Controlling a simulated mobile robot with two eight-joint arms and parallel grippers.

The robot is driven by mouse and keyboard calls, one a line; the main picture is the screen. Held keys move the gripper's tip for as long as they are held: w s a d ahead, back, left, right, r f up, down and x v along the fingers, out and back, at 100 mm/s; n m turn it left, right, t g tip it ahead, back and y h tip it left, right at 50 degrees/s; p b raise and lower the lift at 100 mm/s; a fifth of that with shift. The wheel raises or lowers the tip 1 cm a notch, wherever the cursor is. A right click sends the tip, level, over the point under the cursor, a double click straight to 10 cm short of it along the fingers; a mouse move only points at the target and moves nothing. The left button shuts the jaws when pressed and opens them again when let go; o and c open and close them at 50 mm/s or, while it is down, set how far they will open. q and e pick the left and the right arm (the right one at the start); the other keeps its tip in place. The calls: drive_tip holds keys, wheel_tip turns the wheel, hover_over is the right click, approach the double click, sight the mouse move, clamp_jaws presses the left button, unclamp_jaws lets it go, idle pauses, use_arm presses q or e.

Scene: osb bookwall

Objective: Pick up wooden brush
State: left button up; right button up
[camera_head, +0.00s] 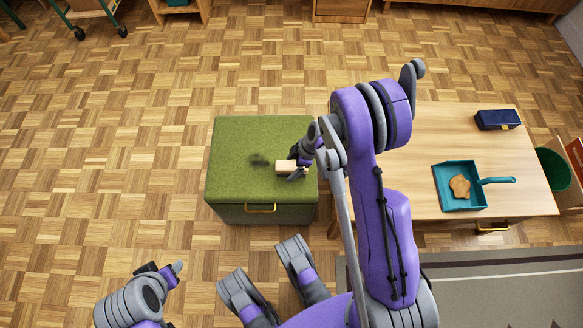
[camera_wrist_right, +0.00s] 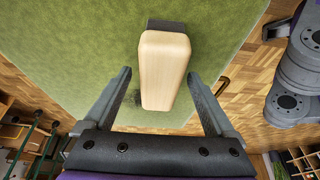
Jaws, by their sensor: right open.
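The wooden brush (camera_head: 286,165) lies on the green upholstered box (camera_head: 230,190) in the head view, its pale wooden top showing. In the right wrist view the pale wooden block (camera_wrist_right: 163,70) of the brush shows close up, with a dark part behind its far end. My right gripper (camera_head: 297,168) is at the brush; in the right wrist view its open fingers (camera_wrist_right: 160,88) stand on either side of the block's near part, with gaps on both sides. My left gripper (camera_head: 173,270) is at the lower left, away from the box; its jaws cannot be made out.
A wooden table (camera_head: 420,150) stands right of the box. It carries a teal dustpan (camera_head: 445,185) with a tan piece (camera_head: 460,187) in it and a dark blue case (camera_head: 497,119). A green bin (camera_head: 553,170) is beyond. The parquet floor left of the box is clear.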

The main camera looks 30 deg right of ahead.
sight(292, 165)
drive_tip(key=shift+c, duration=0.2)
clamp_jaws()
idle(0.3)
drive_tip(key=shift+r, duration=0.2)
wheel_tip(292, 165, up, 10)
drive_tip(key=p, duration=0.3)
drive_tip(key=shift+p, duration=0.4)
